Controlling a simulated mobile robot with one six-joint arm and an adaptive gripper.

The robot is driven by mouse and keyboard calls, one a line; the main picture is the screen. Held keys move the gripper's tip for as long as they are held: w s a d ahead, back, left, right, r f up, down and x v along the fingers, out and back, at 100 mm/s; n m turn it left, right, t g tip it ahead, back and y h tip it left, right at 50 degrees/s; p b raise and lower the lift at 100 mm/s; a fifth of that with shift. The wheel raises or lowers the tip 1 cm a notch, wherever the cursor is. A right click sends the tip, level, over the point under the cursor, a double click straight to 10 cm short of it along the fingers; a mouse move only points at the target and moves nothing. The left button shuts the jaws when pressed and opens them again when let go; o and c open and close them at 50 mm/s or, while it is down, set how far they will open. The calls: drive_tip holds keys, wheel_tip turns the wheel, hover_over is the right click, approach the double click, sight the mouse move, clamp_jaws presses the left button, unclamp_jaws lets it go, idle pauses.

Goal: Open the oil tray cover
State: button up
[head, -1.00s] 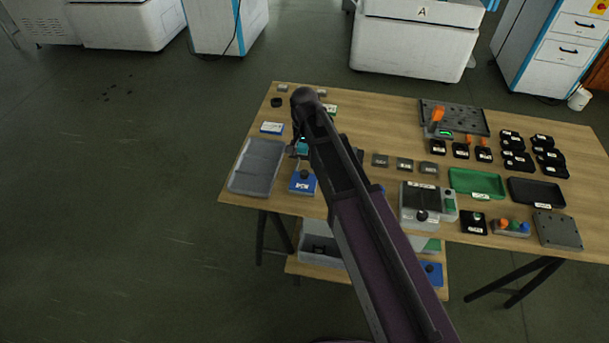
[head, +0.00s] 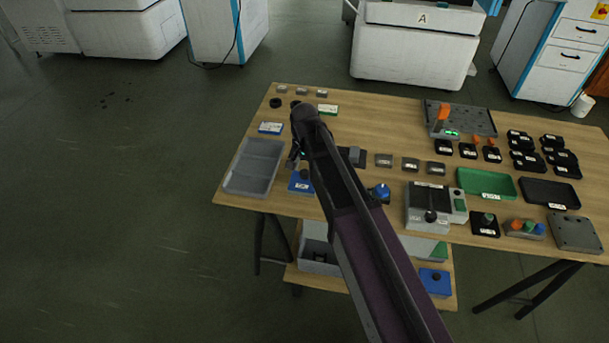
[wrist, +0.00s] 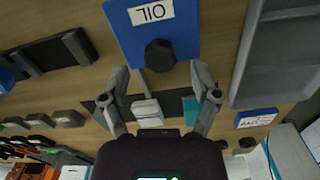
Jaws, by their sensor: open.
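The oil tray cover (wrist: 115,40) is a flat blue plate with a white label reading OIL, upside down in the wrist view. A dark knob (wrist: 160,56) stands up from it. In the head view the blue cover (head: 300,183) lies near the table's front left, partly hidden by my arm. My gripper (wrist: 160,78) is open and empty, with its fingertips to either side just short of the knob in the wrist view. In the head view my gripper (head: 294,160) hangs above the cover's back edge. Contact with the knob is not visible.
A blue-and-white box (head: 270,128) sits behind that tray. A blue round knob (head: 379,192) and a grey device (head: 428,207) stand right of my arm. Bare wood shows behind my arm.

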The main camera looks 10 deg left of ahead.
drive_tip(key=shift+f+b, duration=0.7)
drive_tip(key=shift+f, duration=0.25)
drive_tip(key=shift+c, duration=0.2)
clamp_jaws()
